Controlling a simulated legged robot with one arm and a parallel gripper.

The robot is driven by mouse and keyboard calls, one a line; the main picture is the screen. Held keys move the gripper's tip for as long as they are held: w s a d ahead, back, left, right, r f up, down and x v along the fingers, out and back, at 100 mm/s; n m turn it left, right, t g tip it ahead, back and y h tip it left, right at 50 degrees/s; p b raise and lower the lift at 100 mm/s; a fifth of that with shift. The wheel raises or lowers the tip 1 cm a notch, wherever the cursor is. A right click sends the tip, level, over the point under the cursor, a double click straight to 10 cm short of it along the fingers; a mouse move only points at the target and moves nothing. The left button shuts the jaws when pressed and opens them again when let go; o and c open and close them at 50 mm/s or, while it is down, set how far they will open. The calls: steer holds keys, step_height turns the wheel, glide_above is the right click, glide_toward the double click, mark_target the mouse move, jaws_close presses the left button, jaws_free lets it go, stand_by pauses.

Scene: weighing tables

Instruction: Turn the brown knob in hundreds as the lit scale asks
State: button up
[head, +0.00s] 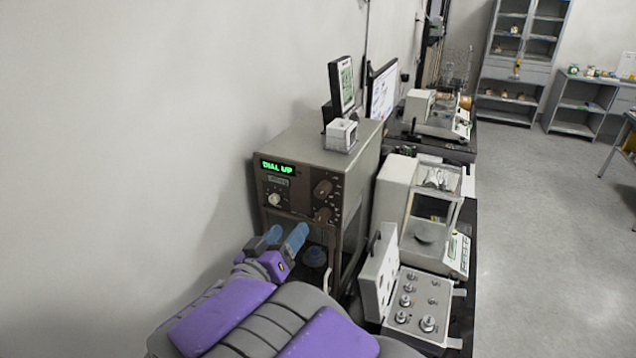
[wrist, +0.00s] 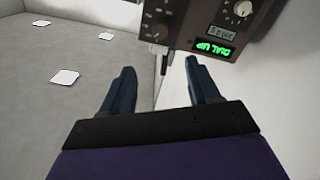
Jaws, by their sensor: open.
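The lit scale (head: 310,175) is a grey-brown cabinet with a dark front panel. Its green display (head: 277,167) reads "DIAL UP"; in the wrist view the display (wrist: 213,48) appears upside down. Two brown knobs sit on the right of the panel, an upper one (head: 322,188) and a lower one (head: 323,214). A brown knob (wrist: 159,31) also shows in the wrist view. A pale knob (head: 274,199) is at the panel's left, under a small counter window. My gripper (head: 284,236), with blue fingers, is open and empty in front of the panel, touching no knob.
A glass-sided balance (head: 425,215) stands to the right, with an open weight box (head: 421,306) in front. A small white box (head: 341,135) and a screen are on the scale's top. The wall is close on the left; open floor (head: 540,230) lies right.

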mark_target(319, 194)
steer(key=b+x, duration=0.1)
steer(key=x, duration=0.7)
steer(key=b+x, duration=0.1)
steer(key=x, duration=0.8)
steer(key=shift+w+f+b, duration=0.15)
steer(key=shift+f+b, duration=0.05)
steer(key=shift+b, duration=0.2)
steer(key=c, duration=1)
